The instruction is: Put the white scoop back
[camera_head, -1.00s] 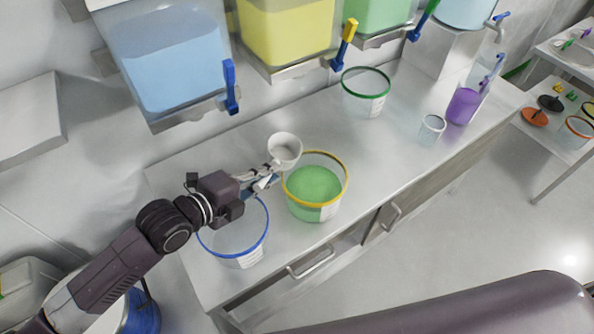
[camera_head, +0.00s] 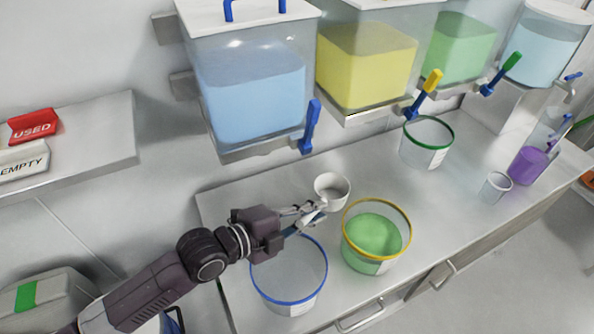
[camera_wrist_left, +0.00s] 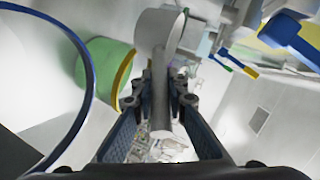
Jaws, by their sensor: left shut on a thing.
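The white scoop (camera_head: 331,188) is in my left gripper (camera_head: 306,212), which is shut on its handle. The scoop's round cup is held above the counter, behind and between the blue-rimmed tub and the yellow-rimmed tub. In the left wrist view the scoop (camera_wrist_left: 158,35) sticks out from between the two fingers (camera_wrist_left: 160,105). The inside of the cup looks empty in the head view. My right gripper is not in view.
On the counter (camera_head: 240,195) stand an empty blue-rimmed tub (camera_head: 290,300), a yellow-rimmed tub (camera_head: 370,265) of green material, a green-rimmed tub (camera_head: 425,158), a clear cup (camera_head: 494,188) and a purple container (camera_head: 527,166). Bins with taps hang above. A shelf (camera_head: 85,140) bears USED and EMPTY signs.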

